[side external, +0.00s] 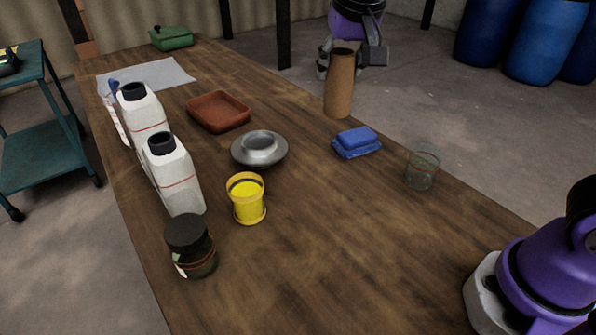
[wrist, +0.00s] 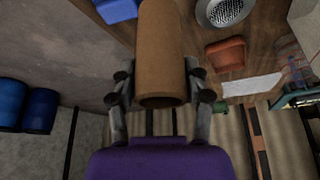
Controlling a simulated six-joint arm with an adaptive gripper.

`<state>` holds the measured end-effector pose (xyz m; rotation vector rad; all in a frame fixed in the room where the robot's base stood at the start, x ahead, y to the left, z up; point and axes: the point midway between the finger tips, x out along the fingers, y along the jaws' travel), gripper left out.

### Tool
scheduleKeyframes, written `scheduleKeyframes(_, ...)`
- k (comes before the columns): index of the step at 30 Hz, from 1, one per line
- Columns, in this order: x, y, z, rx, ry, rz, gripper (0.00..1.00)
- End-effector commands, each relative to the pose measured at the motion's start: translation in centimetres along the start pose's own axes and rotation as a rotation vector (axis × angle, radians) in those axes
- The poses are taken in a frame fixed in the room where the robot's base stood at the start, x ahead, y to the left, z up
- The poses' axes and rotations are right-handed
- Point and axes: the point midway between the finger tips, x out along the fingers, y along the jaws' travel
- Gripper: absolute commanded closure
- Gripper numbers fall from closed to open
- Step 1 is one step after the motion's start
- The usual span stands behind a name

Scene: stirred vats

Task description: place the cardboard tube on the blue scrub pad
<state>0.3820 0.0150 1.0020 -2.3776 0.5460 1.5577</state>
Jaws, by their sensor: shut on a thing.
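The cardboard tube (side external: 339,85) is a tall brown cylinder, held upright near the table's right edge in the side view. My gripper (side external: 341,58) is behind it and shut on it. In the wrist view the tube (wrist: 163,50) lies between the two fingers of my gripper (wrist: 160,88). The blue scrub pad (side external: 357,142) lies on the table in front of the tube, apart from it in the side view. A blue piece of it shows at the top of the wrist view (wrist: 117,10). I cannot tell whether the tube's bottom touches the table.
A glass jar (side external: 422,168) stands right of the pad. A metal dish (side external: 259,149), a yellow cup (side external: 246,199) and a terracotta tray (side external: 218,111) are to the left. White bottles (side external: 172,175) and a dark-lidded jar (side external: 191,246) line the left side. The table's front is clear.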

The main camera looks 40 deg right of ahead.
Motion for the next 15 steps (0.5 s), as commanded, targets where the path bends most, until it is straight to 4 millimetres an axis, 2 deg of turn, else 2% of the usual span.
scheduleKeyframes(5,2.6,2.8,-1.6,0.027,-0.002,0.013,0.79)
scheduleKeyframes(10,6.3,6.0,-3.3,0.026,-0.003,0.011,0.79)
scheduleKeyframes(15,8.8,8.1,-4.5,0.022,-0.002,0.009,0.79)
